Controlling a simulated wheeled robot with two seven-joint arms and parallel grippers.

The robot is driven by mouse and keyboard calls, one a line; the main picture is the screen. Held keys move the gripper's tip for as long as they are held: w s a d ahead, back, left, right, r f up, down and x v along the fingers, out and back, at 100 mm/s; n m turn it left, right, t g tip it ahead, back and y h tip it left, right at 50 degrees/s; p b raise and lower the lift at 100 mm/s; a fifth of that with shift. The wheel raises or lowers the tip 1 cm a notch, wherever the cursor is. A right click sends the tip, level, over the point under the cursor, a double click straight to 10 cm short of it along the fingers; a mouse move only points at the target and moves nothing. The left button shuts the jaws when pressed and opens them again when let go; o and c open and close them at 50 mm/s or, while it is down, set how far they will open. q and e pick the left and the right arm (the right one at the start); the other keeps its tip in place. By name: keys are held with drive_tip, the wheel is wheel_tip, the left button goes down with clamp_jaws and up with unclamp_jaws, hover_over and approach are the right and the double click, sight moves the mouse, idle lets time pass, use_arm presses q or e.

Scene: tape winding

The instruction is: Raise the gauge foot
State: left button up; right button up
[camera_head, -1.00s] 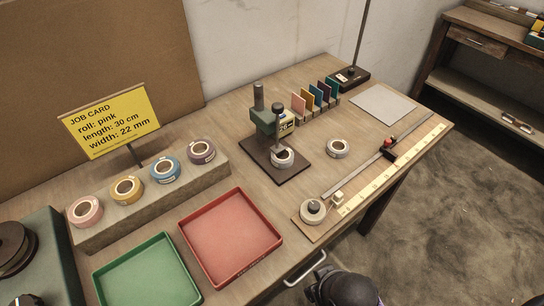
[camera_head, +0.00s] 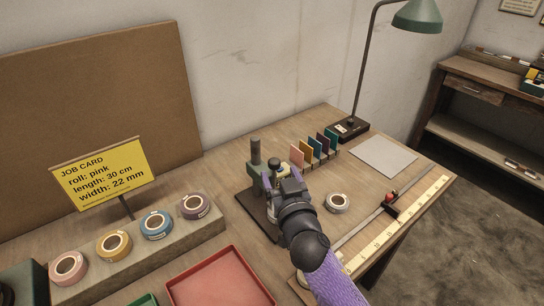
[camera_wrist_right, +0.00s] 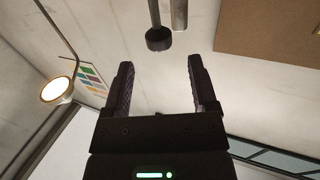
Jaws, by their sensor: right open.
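The gauge stands on a dark base plate (camera_head: 252,214), with a grey post (camera_head: 255,152) and a dark round knob (camera_head: 274,161). My right gripper (camera_head: 281,173) is in front of it and hides most of its body; the foot cannot be seen. In the right wrist view, which appears upside down, the knob (camera_wrist_right: 158,40) on its thin rod lies in line with the gap between the open fingers (camera_wrist_right: 160,85), beyond their tips. The grey post (camera_wrist_right: 180,14) is beside it. The right gripper holds nothing. My left gripper is out of view.
A white roll (camera_head: 337,202) lies right of the gauge. Colored cards (camera_head: 313,150) stand behind it. A ruler strip (camera_head: 400,228) runs along the right. A red tray (camera_head: 220,280) and a row of tape rolls (camera_head: 156,225) lie left. A lamp (camera_head: 418,17) rises behind.

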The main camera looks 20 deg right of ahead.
drive_tip(key=w, duration=0.3)
drive_tip(key=w+b, duration=0.1)
drive_tip(key=w, duration=0.3)
drive_tip(key=shift+d+f, duration=0.1)
drive_tip(key=shift+d, duration=0.1)
clamp_jaws()
idle(1.0)
